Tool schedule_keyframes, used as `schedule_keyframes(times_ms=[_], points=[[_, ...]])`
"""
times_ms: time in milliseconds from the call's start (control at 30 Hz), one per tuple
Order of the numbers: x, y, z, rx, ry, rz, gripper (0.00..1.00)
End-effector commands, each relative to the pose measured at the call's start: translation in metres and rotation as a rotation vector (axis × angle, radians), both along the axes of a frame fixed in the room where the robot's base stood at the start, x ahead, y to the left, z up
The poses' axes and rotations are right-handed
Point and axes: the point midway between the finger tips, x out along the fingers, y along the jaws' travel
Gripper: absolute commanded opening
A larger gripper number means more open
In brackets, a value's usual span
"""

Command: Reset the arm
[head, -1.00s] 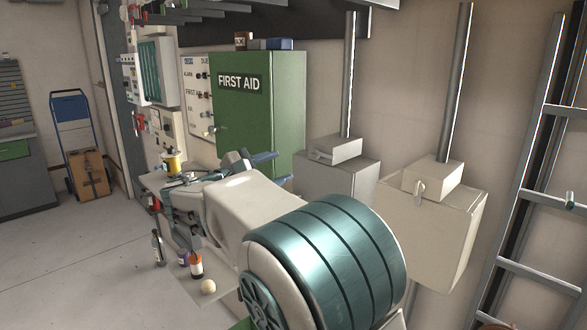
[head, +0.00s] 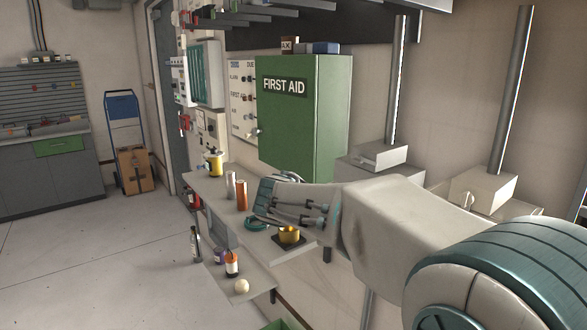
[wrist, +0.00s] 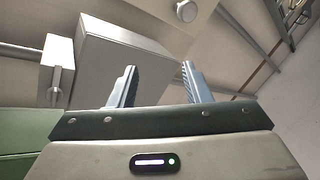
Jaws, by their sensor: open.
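My gripper (wrist: 158,66) shows in the wrist view with its two blue-grey fingers apart and nothing between them. It points toward grey wall boxes. In the head view my pale arm reaches from the lower right in front of the wall, over the right side of the shelf. I cannot make out the fingers there.
The green first aid cabinet (head: 303,120) hangs behind my arm. The shelf (head: 205,188) holds a yellow bottle (head: 215,163), a silver cylinder (head: 230,186), a copper cylinder (head: 242,196) and a gold cup (head: 289,235). A lower shelf holds bottles and a pale ball (head: 241,286).

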Motion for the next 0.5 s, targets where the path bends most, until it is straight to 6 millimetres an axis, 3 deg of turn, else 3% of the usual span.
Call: schedule_keyframes(times_ms=[33,200,333,500], points=[[-0.02,-0.018,-0.013,0.099,0.005,-0.049,0.44],[-0.086,-0.043,-0.061,0.447,-0.009,-0.225,0.44],[-0.135,-0.045,-0.092,0.701,-0.057,-0.382,0.44],[-0.188,-0.032,-0.123,1.0,-0.159,-0.597,0.44]])
